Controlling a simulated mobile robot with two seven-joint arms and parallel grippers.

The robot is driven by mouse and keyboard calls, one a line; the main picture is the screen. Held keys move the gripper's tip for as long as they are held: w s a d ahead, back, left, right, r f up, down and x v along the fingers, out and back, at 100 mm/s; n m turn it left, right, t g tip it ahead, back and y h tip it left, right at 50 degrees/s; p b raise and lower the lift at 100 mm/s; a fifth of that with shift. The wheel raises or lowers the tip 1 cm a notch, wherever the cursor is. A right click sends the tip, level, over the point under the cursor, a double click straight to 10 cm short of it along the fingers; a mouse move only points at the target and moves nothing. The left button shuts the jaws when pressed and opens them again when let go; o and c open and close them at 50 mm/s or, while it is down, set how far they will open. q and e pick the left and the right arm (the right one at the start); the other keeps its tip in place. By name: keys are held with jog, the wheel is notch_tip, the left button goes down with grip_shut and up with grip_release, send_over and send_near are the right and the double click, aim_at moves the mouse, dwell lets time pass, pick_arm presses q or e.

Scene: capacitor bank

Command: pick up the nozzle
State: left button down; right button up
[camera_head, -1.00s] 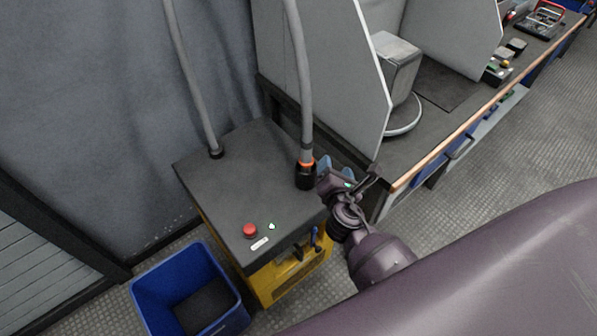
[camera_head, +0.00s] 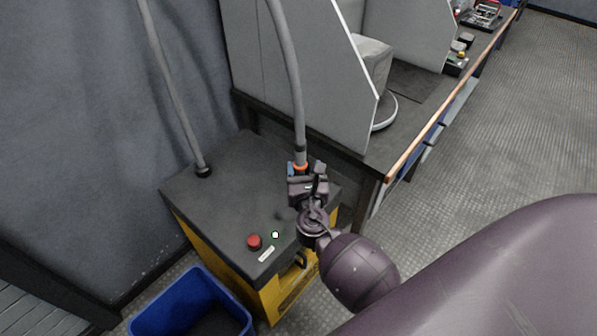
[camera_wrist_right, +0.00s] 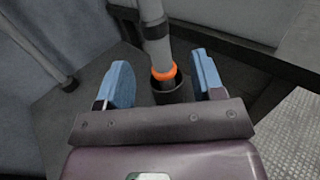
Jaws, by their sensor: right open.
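The nozzle (camera_head: 300,154) is the grey hose end with an orange ring, upright in a black holder on the dark top of the yellow cabinet (camera_head: 225,180). In the right wrist view the nozzle (camera_wrist_right: 157,48) stands between and beyond two blue fingers, its ring just above the black holder (camera_wrist_right: 173,93). My right gripper (camera_head: 305,170) is open beside the nozzle, with a finger to either side; in the wrist view the gripper (camera_wrist_right: 162,70) shows gaps on both sides. In the head view it hides the holder. My left gripper is not in view.
A second grey hose (camera_head: 178,105) enters the cabinet top at the left. A red button (camera_head: 254,241) is near the front edge. A blue bin (camera_head: 190,306) stands on the floor in front. A workbench with grey partitions (camera_head: 300,65) is close behind and right.

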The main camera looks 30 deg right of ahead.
aim_at(301, 153)
jog(key=x, duration=0.4)
jog(key=shift+w+d, duration=0.15)
jog(key=shift+w, duration=0.1)
jog(key=x, duration=0.2)
jog(key=b+x, duration=0.1)
jog(key=x, duration=0.1)
jog(key=shift+w+a, duration=0.1)
jog(key=shift+a, duration=0.15)
jog(key=shift+w+d+r, duration=0.1)
jog(key=shift+w+d, duration=0.15)
jog(key=shift+w, duration=0.2)
jog(key=shift+c, duration=0.3)
